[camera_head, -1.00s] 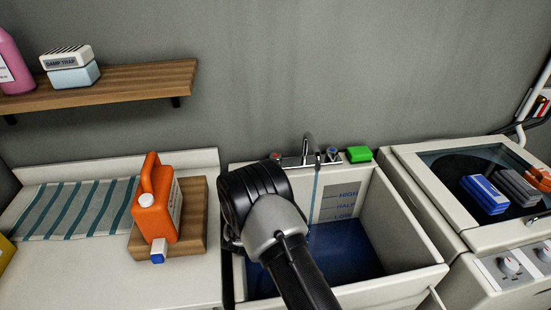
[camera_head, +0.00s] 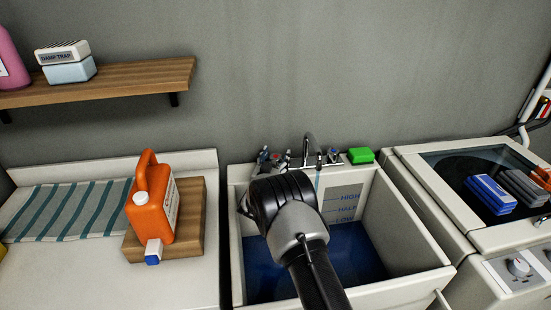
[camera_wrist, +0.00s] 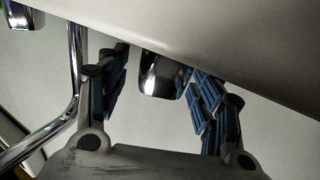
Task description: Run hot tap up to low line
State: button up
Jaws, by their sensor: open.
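The white sink (camera_head: 245,215) holds dark blue water (camera_head: 265,275). A gauge panel (camera_head: 345,207) on its back wall reads HIGH, HALF and LOW; the water's edge shows close to LOW, partly behind my arm. A thin pale stream (camera_head: 318,180) hangs below the chrome spout (camera_head: 309,146). The red-marked hot tap (camera_head: 276,156) is left of the spout, the blue-marked cold tap (camera_head: 333,154) right of it. My gripper (camera_head: 275,161) is open at the hot tap. In the wrist view a chrome tap knob (camera_wrist: 158,78) sits between the open fingers; contact cannot be told.
A green block (camera_head: 360,155) lies on the sink's back right corner. On the left counter, an orange jug (camera_head: 152,215) stands on a wooden board (camera_head: 190,225). A glass-lidded machine (camera_head: 430,165) stands right of the sink. A shelf (camera_head: 130,82) hangs upper left.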

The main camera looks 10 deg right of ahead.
jog(key=shift+c, duration=0.6)
jog(key=c, duration=1)
jog(key=shift+y, duration=0.3)
jog(key=n+y, duration=0.1)
jog(key=y, duration=0.1)
jog(key=n+t+y, duration=0.1)
jog(key=n, duration=0.1)
jog(key=shift+d+y, duration=0.2)
jog(key=shift+y, duration=0.2)
jog(key=n+y, duration=0.3)
jog(key=y, duration=0.2)
jog(key=n+y, duration=0.2)
jog(key=y, duration=0.1)
jog(key=n+g+y, duration=0.1)
jog(key=n+y, duration=0.1)
jog(key=y, duration=0.1)
jog(key=shift+n+g+y, duration=0.3)
jog(key=shift+a+n+g+y, duration=0.1)
jog(key=shift+n+g+y, duration=0.6)
jog(key=shift+y, duration=0.4)
jog(key=shift+n, duration=0.3)
